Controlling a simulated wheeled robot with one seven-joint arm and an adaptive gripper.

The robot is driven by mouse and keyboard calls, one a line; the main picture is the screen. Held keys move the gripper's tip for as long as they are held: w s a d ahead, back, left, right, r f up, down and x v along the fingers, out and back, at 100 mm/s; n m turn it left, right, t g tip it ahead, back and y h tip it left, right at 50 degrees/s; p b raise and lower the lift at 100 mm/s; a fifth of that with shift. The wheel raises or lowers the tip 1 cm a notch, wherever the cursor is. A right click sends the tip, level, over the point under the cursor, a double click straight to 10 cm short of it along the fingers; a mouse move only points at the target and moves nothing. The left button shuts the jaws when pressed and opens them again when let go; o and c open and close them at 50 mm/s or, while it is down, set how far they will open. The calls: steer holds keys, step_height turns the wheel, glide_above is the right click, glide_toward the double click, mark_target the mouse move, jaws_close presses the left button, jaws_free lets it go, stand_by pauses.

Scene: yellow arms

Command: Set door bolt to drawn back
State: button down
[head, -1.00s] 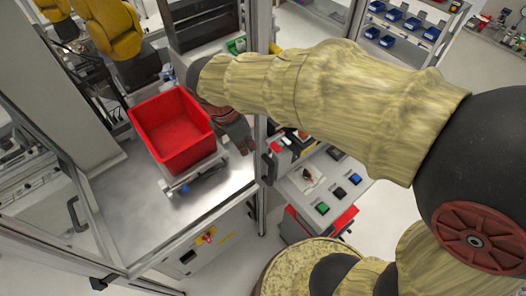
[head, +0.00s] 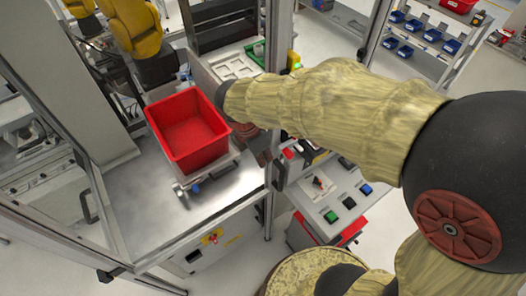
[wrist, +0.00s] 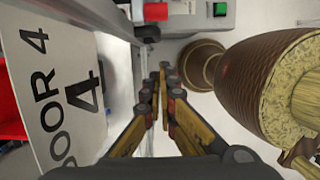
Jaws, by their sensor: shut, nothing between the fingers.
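My gripper (wrist: 165,80) is shut and empty in the wrist view, its fingers pointing along the edge of the door frame. The frame (wrist: 120,45) carries a white sign reading DOOR 4 (wrist: 68,95). A small dark fitting (wrist: 148,33) on the frame edge lies just beyond the fingertips, apart from them in the picture. It may be the door bolt, but I cannot tell its position. In the head view a dark fitting (head: 280,172) shows on the upright post beside my arm. My arm largely hides the gripper there.
A red bin (head: 188,130) sits on the metal table (head: 140,210) inside the enclosure. A control panel (head: 335,195) with coloured buttons stands right of the post. In the wrist view, a brown rounded part (wrist: 255,75) fills the right. Open floor lies at the far right.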

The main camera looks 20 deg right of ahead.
mark_target(289, 151)
steer(key=w+d+f+p, duration=0.1)
steer(key=d+f, duration=0.3)
steer(key=d, duration=0.1)
steer(key=shift+w+f, duration=0.25)
steer(key=shift+w, duration=0.05)
steer(key=shift+w+d+p, duration=0.25)
steer(key=shift+d, duration=0.5)
steer(key=shift+w+d+p, duration=0.2)
steer(key=shift+d, duration=0.55)
steer(key=shift+w+d+p, duration=0.25)
steer(key=shift+d, duration=0.5)
steer(key=shift+a, duration=0.1)
